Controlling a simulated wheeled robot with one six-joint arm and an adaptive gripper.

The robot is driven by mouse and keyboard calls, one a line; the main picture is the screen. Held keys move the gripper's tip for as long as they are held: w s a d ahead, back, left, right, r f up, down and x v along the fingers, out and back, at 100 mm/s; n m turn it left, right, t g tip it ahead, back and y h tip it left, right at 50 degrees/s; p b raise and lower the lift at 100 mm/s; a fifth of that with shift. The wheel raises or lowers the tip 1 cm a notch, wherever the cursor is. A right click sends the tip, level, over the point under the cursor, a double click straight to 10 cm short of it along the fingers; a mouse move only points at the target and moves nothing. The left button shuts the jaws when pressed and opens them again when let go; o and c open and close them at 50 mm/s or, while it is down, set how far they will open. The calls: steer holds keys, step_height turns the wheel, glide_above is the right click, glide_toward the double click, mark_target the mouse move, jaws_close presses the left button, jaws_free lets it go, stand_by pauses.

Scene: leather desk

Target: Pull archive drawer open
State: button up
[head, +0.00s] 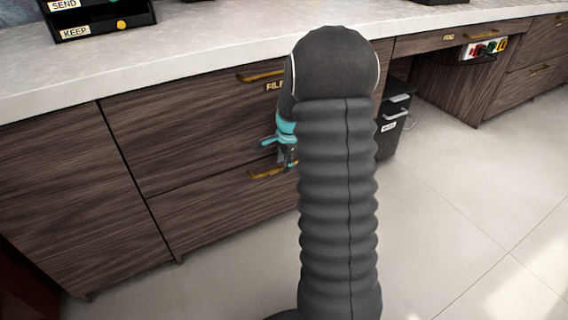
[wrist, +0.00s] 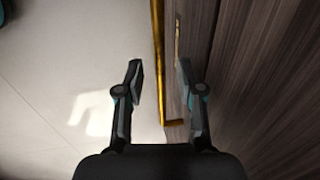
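The lower dark wood drawer (head: 215,205) below the FILE drawer (head: 185,125) is closed, and any label on it is hidden by my arm in the head view. Its brass handle (head: 264,173) shows just left of my gripper (head: 286,158), which is partly hidden behind my arm. In the wrist view the brass bar of a handle (wrist: 157,60) runs up between the two spread fingers of my gripper (wrist: 160,74). The fingers are open, one on each side of the bar, with visible gaps. The right finger is close to the drawer front.
The stone desktop (head: 200,50) overhangs the drawers and carries a black tray (head: 98,22) with SEND and KEEP labels. A black bin (head: 393,120) stands under the desk to the right. The floor (head: 450,200) in front is clear.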

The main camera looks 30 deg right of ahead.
steer(key=shift+f, duration=0.15)
steer(key=shift+c, duration=0.2)
jaws_close()
